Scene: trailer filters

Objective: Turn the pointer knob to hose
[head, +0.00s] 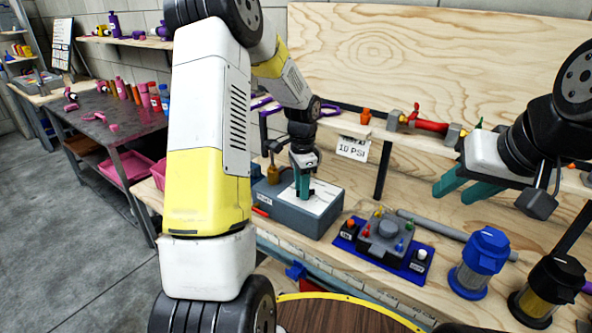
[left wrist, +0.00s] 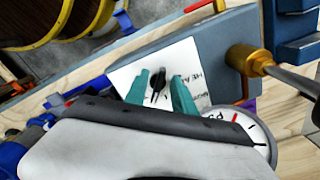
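The pointer knob (left wrist: 158,83) is small and black and sits on a white label plate (left wrist: 200,62) on top of a grey box (head: 285,212). In the left wrist view, the teal fingers of my left gripper (left wrist: 162,92) stand apart, one on each side of the knob; I cannot tell whether they touch it. In the head view my left gripper (head: 303,184) points down at the plate and largely hides the knob. The lettering on the plate is partly covered and too small to read surely. My right gripper (head: 465,188) is open and empty, above the bench at the right.
A brass fitting (left wrist: 249,61) is on the box's side, and a round gauge (left wrist: 243,130) is close by. A blue-based device with small knobs (head: 385,243), a blue filter (head: 480,262) and a black-topped filter (head: 549,287) stand to the right on the wooden bench.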

